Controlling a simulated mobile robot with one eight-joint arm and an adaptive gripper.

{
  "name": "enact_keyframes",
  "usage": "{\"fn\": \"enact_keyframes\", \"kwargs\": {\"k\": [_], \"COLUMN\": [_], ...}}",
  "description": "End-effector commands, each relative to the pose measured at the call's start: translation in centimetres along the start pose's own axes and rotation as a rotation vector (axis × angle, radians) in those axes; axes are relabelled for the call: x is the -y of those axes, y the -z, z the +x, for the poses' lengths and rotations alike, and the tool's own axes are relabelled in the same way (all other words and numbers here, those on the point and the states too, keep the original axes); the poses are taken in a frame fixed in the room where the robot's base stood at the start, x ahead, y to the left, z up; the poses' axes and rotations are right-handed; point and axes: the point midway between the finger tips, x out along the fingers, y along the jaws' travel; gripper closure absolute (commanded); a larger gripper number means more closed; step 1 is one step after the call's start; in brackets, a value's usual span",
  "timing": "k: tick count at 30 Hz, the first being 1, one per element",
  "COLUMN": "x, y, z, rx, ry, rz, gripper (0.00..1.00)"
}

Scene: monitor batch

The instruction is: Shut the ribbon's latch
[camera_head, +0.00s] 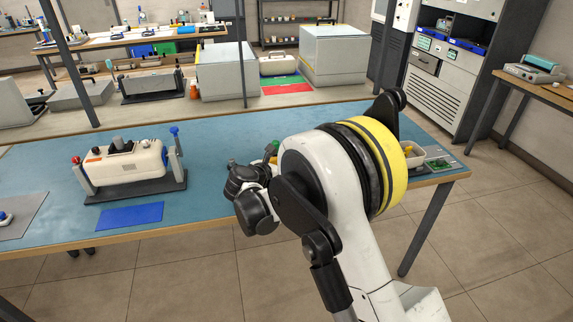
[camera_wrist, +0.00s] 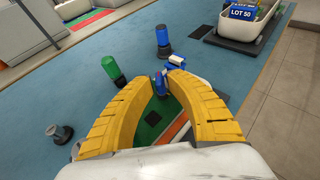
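My gripper (camera_wrist: 159,78) has two yellow fingers that curve inward, with a gap between their tips. A small blue piece (camera_wrist: 160,84) shows in that gap; I cannot tell if the fingers touch it. A green board (camera_wrist: 150,128) with a dark square lies below, between the fingers. An orange strip (camera_wrist: 174,128), possibly the ribbon, lies on the right of the board, partly hidden by the right finger. I cannot make out the latch for certain. In the head view my arm hides the fingers and the board.
A green-capped cylinder (camera_wrist: 114,68), a dark blue-topped one (camera_wrist: 163,40) and a grey knob-like part (camera_wrist: 60,132) stand on the blue table (camera_wrist: 60,85). A white bin marked LOT 50 (camera_wrist: 242,27) sits at upper right. A cream case (camera_head: 125,163) stands at the table's left.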

Motion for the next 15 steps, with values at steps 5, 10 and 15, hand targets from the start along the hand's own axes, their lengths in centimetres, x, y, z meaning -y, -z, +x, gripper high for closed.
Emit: {"fn": "enact_keyframes", "kwargs": {"k": [5,10,15], "x": [-0.1,-0.1,-0.1], "y": [0.0,0.0,0.0], "z": [-0.3,-2.5,-6.4], "rx": [0.0,0.0,0.0], "ry": [-0.002,-0.003,-0.004], "rz": [-0.001,-0.002,-0.002], "gripper": [0.82,0.82,0.82]}}
